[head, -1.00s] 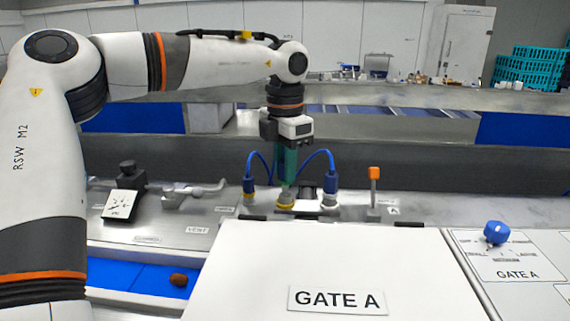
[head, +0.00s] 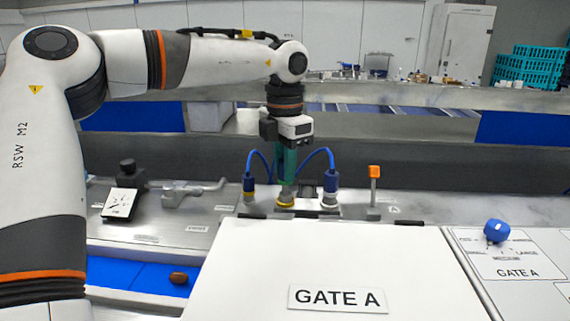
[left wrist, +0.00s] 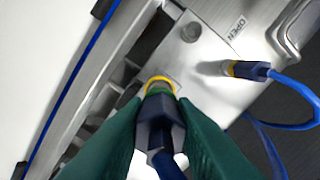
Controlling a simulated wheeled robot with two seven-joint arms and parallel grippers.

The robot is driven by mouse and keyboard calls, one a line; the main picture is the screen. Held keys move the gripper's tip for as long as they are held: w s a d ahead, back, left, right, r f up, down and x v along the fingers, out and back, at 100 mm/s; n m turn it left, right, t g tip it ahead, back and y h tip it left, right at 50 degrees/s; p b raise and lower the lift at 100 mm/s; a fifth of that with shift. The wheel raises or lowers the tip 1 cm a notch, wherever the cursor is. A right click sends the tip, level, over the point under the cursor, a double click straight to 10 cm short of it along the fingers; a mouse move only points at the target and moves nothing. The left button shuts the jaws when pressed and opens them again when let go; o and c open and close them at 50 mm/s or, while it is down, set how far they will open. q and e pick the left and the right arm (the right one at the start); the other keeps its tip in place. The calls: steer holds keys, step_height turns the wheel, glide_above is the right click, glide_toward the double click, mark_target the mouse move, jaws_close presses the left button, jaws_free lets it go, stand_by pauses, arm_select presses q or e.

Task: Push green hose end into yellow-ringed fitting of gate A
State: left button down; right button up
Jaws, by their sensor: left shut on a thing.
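My left gripper (head: 286,180) points straight down at the back of the gate A panel, its green fingers shut on the green-banded hose end (left wrist: 160,128). In the left wrist view the hose end is a dark blue plug with a green band, gripped between both fingers. Its tip is at the yellow-ringed fitting (left wrist: 161,80), lined up with it, the green band right against the yellow ring. The fitting also shows in the head view (head: 285,205), directly under the fingers. I cannot tell how deep the plug sits. My right gripper is not in view.
Blue-hosed connectors stand close on the left (head: 249,187) and right (head: 330,186) of the fitting. An orange-topped post (head: 374,183) stands further right. The white gate A cover (head: 330,255) lies in front. A black gauge stand (head: 128,178) is at the left.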

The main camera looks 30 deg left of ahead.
arm_select(q)
steer(key=shift+f+b, duration=0.8)
steer(key=shift+f, duration=0.45)
stand_by(0.5)
steer(key=c, duration=1.8)
jaws_free()
steer(key=shift+c, duration=0.2)
steer(key=o, duration=1.1)
steer(key=shift+r, duration=0.15)
steer(key=shift+r+p, duration=4)
steer(key=shift+r, duration=0.95)
